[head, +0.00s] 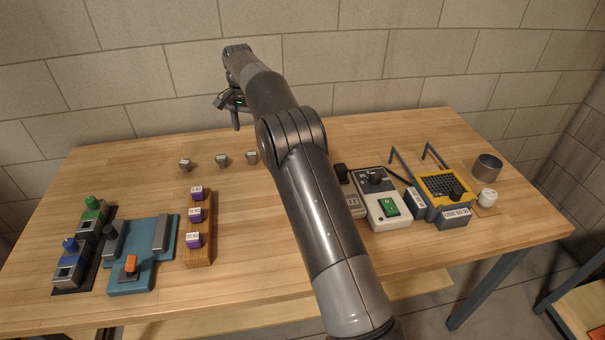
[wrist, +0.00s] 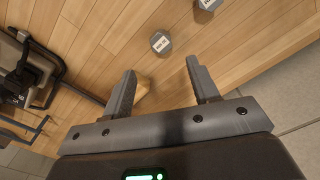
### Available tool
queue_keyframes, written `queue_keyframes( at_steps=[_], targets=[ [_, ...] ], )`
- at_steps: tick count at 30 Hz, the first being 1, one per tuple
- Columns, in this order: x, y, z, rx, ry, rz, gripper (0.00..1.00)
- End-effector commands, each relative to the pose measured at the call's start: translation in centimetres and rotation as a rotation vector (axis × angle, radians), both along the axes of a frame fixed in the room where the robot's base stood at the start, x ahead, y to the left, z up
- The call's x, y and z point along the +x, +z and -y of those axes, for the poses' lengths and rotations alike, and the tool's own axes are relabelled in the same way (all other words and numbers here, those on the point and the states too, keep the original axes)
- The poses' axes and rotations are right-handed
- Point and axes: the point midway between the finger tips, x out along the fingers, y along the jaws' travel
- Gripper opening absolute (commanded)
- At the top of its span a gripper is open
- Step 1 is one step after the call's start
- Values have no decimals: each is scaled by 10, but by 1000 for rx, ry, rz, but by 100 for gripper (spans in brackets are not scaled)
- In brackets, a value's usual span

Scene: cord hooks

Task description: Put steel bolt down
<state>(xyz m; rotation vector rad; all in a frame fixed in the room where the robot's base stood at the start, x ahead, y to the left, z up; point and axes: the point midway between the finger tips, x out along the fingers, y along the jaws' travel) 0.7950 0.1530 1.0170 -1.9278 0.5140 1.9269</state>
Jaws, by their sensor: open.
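Three small grey steel bolts with white labels stand in a row on the wooden table: a left bolt (head: 186,165), a middle bolt (head: 222,160) and a right bolt (head: 252,157). The wrist view shows two of them, a nearer bolt (wrist: 161,43) and one at the top edge (wrist: 209,4). I cannot tell which bolt the task means. My gripper (wrist: 161,69) is open, with nothing held between its fingers. The nearer bolt lies beyond the fingertips, apart from them. In the head view my gripper (head: 237,125) is at the table's back edge, behind the bolts.
A wooden rack (head: 205,253) holds purple labelled blocks. A teal fixture (head: 131,280) stands at left. A grey box with a green switch (head: 384,210), a yellow device (head: 441,186) and a metal cup (head: 487,167) stand at right. The brick wall is close behind my gripper.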

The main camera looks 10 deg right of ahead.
Motion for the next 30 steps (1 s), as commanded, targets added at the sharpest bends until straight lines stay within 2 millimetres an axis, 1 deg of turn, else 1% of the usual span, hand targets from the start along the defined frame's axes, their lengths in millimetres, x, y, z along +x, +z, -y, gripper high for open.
queue_keyframes(
  at_steps=[2,5,8,9,11,12,15,17,21,26,30],
  targets=[
    [-2,7,3,1,3,6,55],
    [-11,26,10,6,17,22,55],
    [-27,54,22,11,41,48,55],
    [-35,66,27,13,51,59,55],
    [-49,83,36,15,69,77,55],
    [-58,94,41,17,81,89,55],
    [-84,119,53,18,111,119,55],
    [-100,132,61,18,129,136,55],
    [-142,157,78,17,171,177,55],
    [-194,178,95,9,221,226,55],
    [-243,188,108,-1,265,266,55]
  ],
)
